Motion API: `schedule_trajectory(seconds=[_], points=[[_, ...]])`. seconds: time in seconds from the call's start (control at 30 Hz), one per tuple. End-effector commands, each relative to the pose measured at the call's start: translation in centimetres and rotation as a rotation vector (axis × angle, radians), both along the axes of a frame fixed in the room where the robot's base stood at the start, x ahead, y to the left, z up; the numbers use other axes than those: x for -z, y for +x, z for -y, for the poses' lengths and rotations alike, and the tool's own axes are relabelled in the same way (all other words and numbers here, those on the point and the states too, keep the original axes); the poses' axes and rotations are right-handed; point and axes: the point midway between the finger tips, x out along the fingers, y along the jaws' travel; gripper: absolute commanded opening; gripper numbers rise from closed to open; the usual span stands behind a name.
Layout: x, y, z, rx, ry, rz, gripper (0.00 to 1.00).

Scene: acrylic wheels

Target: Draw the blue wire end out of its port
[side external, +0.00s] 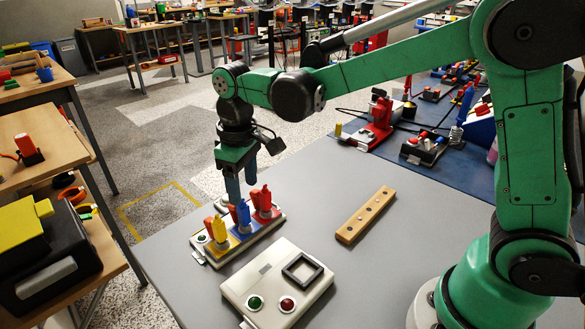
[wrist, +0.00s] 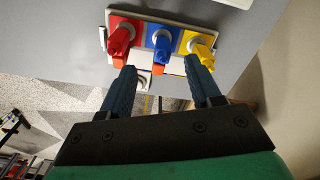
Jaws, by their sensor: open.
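The port block (side external: 225,252) is a pale plate on the grey table with yellow, blue and red panels. The blue wire end (side external: 243,215) stands in the middle port, between a yellow wire end (side external: 219,230) and a red one (side external: 265,199). In the wrist view the blue wire end (wrist: 162,42) is central, with red (wrist: 118,40) on the left and yellow (wrist: 200,45) on the right. My gripper (side external: 240,192) is behind and above the block, fingers pointing down. In the wrist view my gripper (wrist: 160,70) is open and empty, its fingers either side of the blue wire end's line.
A pale box (side external: 277,283) with a green and a red button and a dark square frame lies in front of the block. A wooden strip with holes (side external: 365,215) lies to the right. Table between them is clear. The table's left edge is close to the block.

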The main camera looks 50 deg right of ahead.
Motion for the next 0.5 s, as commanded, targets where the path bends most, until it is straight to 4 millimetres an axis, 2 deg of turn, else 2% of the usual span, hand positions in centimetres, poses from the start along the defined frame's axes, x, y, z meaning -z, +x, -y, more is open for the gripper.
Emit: schedule_trajectory(seconds=[0.17, 0.5], points=[[1.1, 0.4, -0.4, -0.018, -0.005, -0.026, 0.57], [5.4, 0.4, -0.4, -0.016, -0.005, -0.024, 0.57]])
